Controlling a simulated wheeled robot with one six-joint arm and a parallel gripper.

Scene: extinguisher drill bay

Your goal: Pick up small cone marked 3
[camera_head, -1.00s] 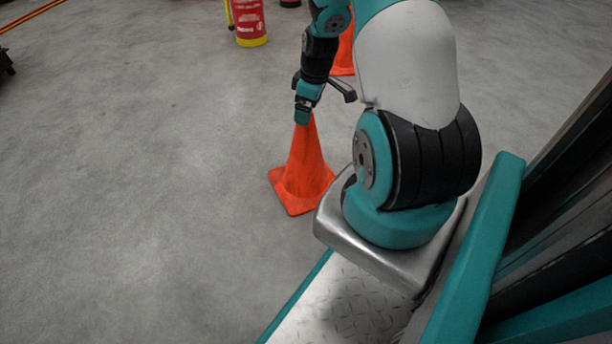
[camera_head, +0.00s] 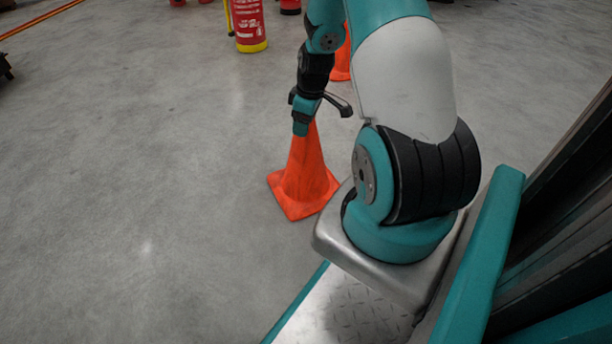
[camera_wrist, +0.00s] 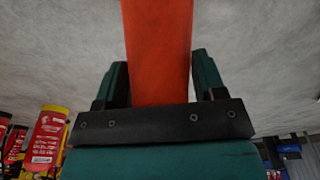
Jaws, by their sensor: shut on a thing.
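An orange cone (camera_head: 303,178) stands upright in the head view, left of my arm's base. My gripper (camera_head: 301,128) points down and is shut on the cone's top. In the wrist view the cone (camera_wrist: 158,50) fills the space between the two teal fingers of my gripper (camera_wrist: 160,75). The cone's tip is hidden by the gripper. No number shows on the side in view. I cannot tell whether its square base touches the floor or is slightly above it.
A second orange cone (camera_head: 342,62) stands behind my arm, partly hidden. A red extinguisher with a yellow base (camera_head: 250,28) stands at the back. Red and yellow extinguishers (camera_wrist: 45,135) show at lower left in the wrist view. Grey floor to the left is clear.

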